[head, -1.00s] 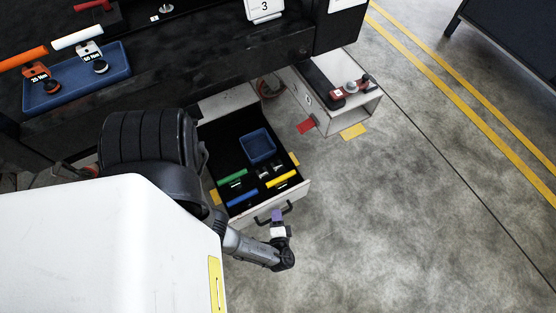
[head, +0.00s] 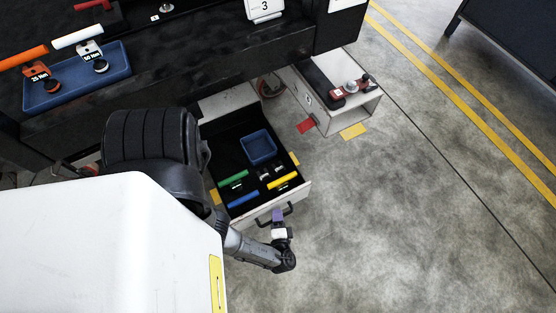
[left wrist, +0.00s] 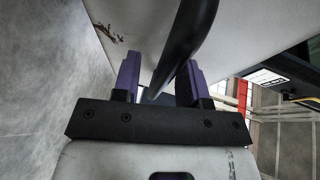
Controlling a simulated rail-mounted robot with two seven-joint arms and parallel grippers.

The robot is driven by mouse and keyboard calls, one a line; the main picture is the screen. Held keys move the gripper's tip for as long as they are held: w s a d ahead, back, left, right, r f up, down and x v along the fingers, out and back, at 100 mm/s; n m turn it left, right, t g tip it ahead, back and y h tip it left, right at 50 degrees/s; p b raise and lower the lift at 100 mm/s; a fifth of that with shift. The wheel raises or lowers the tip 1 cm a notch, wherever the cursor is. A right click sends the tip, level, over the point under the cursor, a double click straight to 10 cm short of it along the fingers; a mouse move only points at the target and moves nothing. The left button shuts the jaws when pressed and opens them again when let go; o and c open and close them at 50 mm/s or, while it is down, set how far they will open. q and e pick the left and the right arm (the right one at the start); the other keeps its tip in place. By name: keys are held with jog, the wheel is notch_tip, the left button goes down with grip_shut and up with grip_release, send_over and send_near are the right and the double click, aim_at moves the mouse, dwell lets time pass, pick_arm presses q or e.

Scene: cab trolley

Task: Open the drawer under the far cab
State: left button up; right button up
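The drawer (head: 305,189) with the white front stands pulled out below the dark trolley, its black inside in view. It holds green, blue and yellow bars and a blue tray (head: 258,147). Its black handle (head: 290,208) is on the front. My left gripper (head: 278,216) is at the handle. In the left wrist view the purple fingers (left wrist: 160,80) stand on either side of the black handle bar (left wrist: 190,40), which crosses between them at a slant. My right gripper is not in view.
A blue tray with tools (head: 75,93) lies on the trolley top. The grey floor (head: 400,220) in front is clear.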

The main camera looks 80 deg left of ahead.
pick_arm(q)
jog(key=d+r+p, duration=0.1)
jog(key=d, duration=0.6)
jog(key=shift+s+d+r, duration=0.2)
jog(key=shift+s, duration=0.1)
dwell(0.5)
